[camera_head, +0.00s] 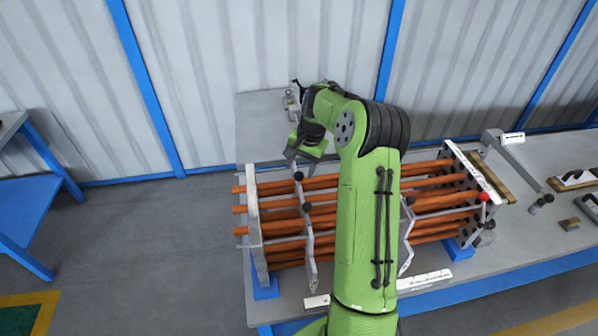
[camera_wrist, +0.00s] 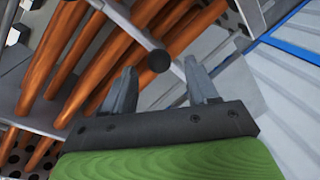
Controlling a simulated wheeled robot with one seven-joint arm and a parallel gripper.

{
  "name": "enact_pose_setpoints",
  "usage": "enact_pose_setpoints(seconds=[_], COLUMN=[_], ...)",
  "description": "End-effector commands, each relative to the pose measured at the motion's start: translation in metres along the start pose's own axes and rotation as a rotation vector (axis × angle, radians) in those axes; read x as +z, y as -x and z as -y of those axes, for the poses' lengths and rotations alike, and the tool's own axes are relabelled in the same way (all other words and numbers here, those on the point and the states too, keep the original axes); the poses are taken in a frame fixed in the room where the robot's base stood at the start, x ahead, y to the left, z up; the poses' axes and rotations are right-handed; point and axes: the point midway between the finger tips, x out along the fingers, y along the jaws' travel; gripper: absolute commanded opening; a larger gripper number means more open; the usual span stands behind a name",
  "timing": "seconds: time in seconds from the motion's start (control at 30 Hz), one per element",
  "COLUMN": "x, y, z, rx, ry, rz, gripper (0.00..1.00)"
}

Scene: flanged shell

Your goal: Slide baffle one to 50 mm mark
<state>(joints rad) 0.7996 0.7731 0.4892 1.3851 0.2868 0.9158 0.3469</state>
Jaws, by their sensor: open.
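A bundle of copper tubes (camera_head: 275,205) runs left to right through upright plates on the bench. A thin grey baffle (camera_head: 309,240) crosses the tubes left of my arm and carries black knobs (camera_head: 298,176). A second baffle (camera_head: 407,240) stands right of my arm, partly hidden by it. I cannot read which is baffle one. My gripper (camera_head: 305,154) is open above the back edge of the left baffle. In the wrist view, a black knob (camera_wrist: 158,61) lies just beyond and between the fingertips (camera_wrist: 162,72); I cannot tell whether they touch it.
A pale end plate (camera_head: 253,215) stands at the left and a drilled plate (camera_head: 478,178) at the right. White marked strips (camera_head: 425,279) lie along the front edge. A grey bracket (camera_head: 515,155) and small parts occupy the right bench. My arm hides the middle tubes.

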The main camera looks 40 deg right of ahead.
Motion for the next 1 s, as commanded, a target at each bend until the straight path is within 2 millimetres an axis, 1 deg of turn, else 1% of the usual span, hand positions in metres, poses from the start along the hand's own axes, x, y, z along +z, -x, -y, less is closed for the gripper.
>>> enact_pose_setpoints(seconds=[0.03, 0.1, 0.2, 0.47, 0.57, 0.83, 0.87, 1.0], x=[0.001, 0.0, 0.0, 0.0, 0.0, 0.0, 0.0, 0.0], y=[-0.009, -0.019, -0.028, -0.03, -0.03, -0.03, -0.03, -0.03], z=[0.0, 0.0, 0.0, 0.0, 0.0, 0.0, 0.0, 0.0], rx=[0.001, 0.001, 0.0, 0.0, 0.0, 0.0, 0.0, 0.0], ry=[0.0, 0.0, 0.001, 0.001, 0.001, 0.001, 0.001, 0.001], rz=[0.003, 0.002, 0.0, -0.001, -0.001, -0.001, -0.002, -0.002], gripper=[0.58, 0.58, 0.58, 0.58, 0.45, 0.03, 0.0, 0.0])
